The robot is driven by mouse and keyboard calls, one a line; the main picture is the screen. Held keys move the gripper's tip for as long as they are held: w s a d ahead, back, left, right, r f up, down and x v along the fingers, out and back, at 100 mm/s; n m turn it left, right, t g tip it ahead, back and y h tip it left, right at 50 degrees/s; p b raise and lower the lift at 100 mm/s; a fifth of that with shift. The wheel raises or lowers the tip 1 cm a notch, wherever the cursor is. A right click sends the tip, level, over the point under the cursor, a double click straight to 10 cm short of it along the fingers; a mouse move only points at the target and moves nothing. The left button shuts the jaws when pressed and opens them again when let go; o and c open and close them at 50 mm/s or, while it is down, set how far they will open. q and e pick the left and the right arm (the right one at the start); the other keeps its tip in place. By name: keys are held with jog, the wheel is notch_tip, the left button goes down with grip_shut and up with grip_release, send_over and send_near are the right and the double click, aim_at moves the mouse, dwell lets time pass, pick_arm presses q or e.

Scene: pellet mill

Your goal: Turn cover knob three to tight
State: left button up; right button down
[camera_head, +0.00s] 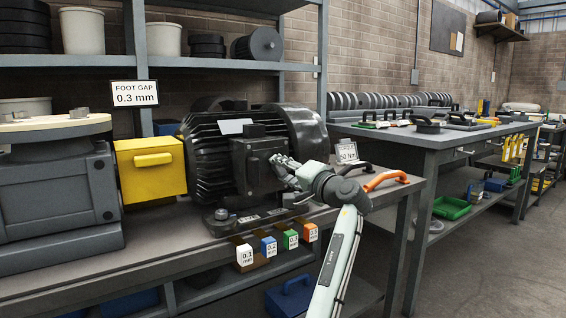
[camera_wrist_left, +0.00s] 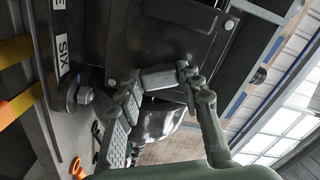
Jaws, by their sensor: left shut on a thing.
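The black motor (camera_head: 215,150) stands on the bench, with a dark box-shaped cover (camera_head: 255,165) on its front. My left gripper (camera_head: 284,168) is at the right side of this cover. In the left wrist view the cover (camera_wrist_left: 145,45) fills the upper middle. There the fingers of my left gripper (camera_wrist_left: 160,95) are closed around a small grey cover knob (camera_wrist_left: 162,78) at the cover's edge. The fingers hide part of the knob, and its number cannot be read. My right gripper is not in view.
A yellow box (camera_head: 150,168) stands left of the motor. Several coloured tagged blocks (camera_head: 268,247) hang along the bench's front edge. Orange-handled (camera_head: 386,180) and black-handled tools lie right of the motor. A second bench (camera_head: 445,137) stands at right, with open floor before it.

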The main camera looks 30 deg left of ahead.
pick_arm(q)
jog(key=shift+m, duration=2.7)
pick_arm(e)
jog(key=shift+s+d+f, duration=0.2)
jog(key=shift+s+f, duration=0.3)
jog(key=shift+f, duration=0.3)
pick_arm(q)
jog(key=o, duration=1.2)
jog(key=shift+c, duration=0.2)
jog(key=v, duration=1.2)
jog(key=shift+f, duration=0.1)
